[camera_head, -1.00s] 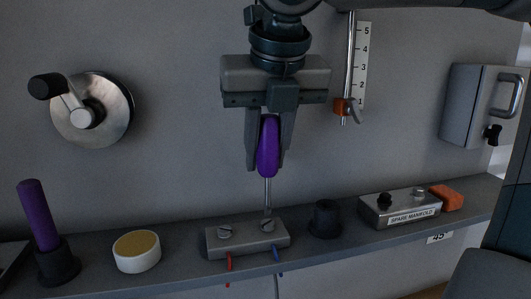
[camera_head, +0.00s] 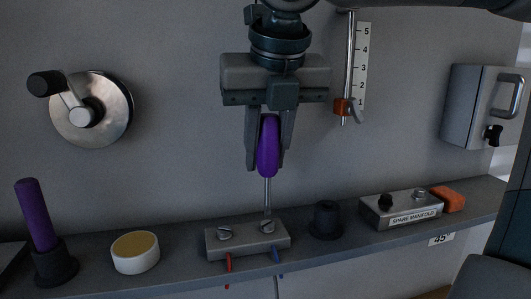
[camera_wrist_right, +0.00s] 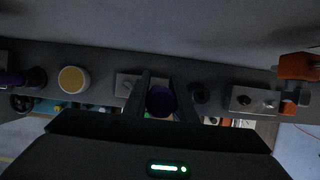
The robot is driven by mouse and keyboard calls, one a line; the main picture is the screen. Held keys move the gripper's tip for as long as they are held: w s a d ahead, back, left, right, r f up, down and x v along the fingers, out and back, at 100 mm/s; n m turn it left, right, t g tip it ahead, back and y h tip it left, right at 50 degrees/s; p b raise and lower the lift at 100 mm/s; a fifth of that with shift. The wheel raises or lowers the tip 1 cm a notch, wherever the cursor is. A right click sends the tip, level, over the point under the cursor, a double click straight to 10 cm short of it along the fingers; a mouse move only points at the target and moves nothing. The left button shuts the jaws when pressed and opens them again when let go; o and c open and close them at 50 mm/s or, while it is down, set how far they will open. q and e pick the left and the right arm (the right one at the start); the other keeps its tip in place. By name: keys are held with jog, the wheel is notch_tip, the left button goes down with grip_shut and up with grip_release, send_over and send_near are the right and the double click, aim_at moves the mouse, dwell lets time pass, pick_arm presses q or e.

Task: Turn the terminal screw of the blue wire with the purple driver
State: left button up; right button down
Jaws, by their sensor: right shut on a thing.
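My right gripper (camera_head: 267,165) is shut on the purple driver (camera_head: 268,147), which hangs upright with its shaft pointing down. The shaft's tip meets the right-hand screw (camera_head: 267,226) of the grey terminal block (camera_head: 247,245); whether it sits in the slot I cannot tell. The blue wire (camera_head: 278,261) leaves the block below that screw. The red wire (camera_head: 229,263) leaves below the left-hand screw (camera_head: 225,233). In the right wrist view, the purple handle (camera_wrist_right: 161,101) shows between the fingers and hides the right screw. My left gripper is not in view.
A second purple-handled tool (camera_head: 36,215) stands in a dark holder at the left. A white round tub (camera_head: 135,252), a dark empty-looking holder (camera_head: 325,220), the spare manifold (camera_head: 400,209) and an orange block (camera_head: 447,199) share the narrow shelf. A crank wheel (camera_head: 91,109) is on the wall.

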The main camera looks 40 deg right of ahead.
jog(key=shift+f+b, duration=1.15)
jog(key=shift+b, duration=0.2)
dwell(0.5)
jog(key=c, duration=2.4)
grip_release()
grip_shut()
